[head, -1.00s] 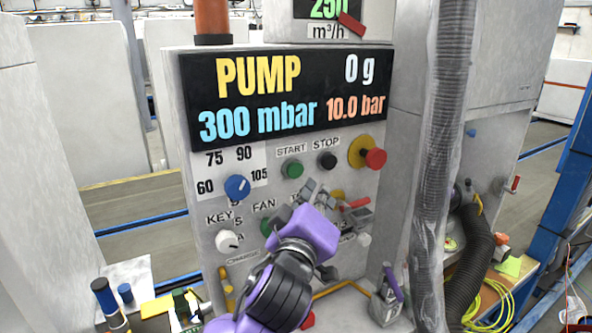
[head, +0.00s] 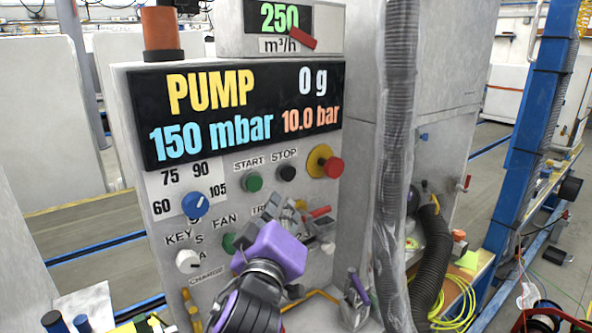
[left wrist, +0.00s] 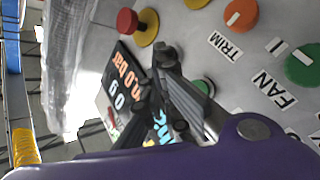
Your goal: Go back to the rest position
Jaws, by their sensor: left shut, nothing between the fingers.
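My left gripper (head: 283,212) is purple and grey and stands in front of the pump panel (head: 150,215), over the area right of the FAN label. Its fingers are shut with nothing between them. In the left wrist view the gripper (left wrist: 165,65) points across the panel, close to the display (left wrist: 125,85), apart from the knobs. The display (head: 240,110) reads PUMP, 0 g, 150 mbar and 10.0 bar. The arm hides part of the lower panel.
A red emergency button (head: 333,167), a green START button (head: 252,181), a black STOP button (head: 287,173) and a blue dial (head: 195,204) stick out of the panel. A ribbed hose in clear wrap (head: 398,150) hangs right of the arm. Yellow cable (head: 462,295) lies at lower right.

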